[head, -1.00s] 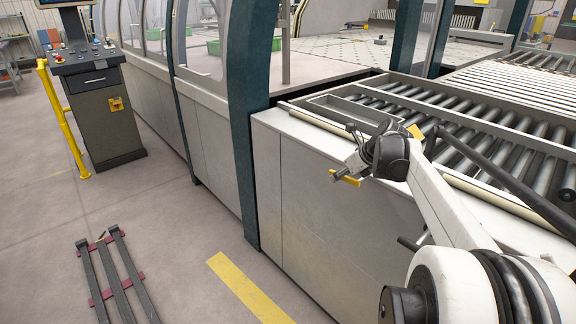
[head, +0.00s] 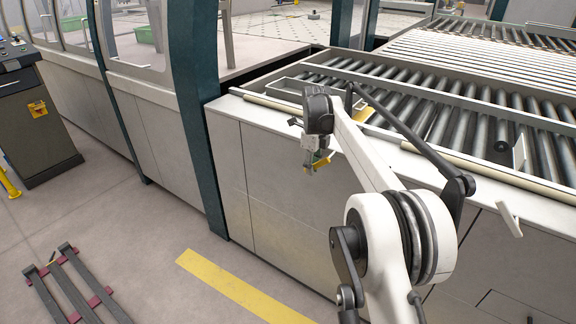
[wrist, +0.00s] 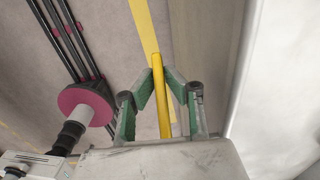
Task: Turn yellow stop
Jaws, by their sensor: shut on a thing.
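In the wrist view my gripper (wrist: 160,74) has its green-padded fingers closed around a long, narrow yellow bar (wrist: 160,98), the yellow stop. The bar runs lengthwise between the fingers, and its far end reaches past the fingertips. In the head view my gripper (head: 316,160) hangs in front of the light grey machine side, below the roller table's edge. The held yellow stop (head: 320,164) shows there only as a small yellow patch, and the fingers are too small to read.
The roller table (head: 455,115) lies behind my arm. Another yellow piece (head: 364,114) shows on it, partly behind my arm. A yellow floor stripe (head: 240,283) and a dark rack with reddish blocks (head: 75,285) are on the floor. A control console (head: 37,125) stands far left.

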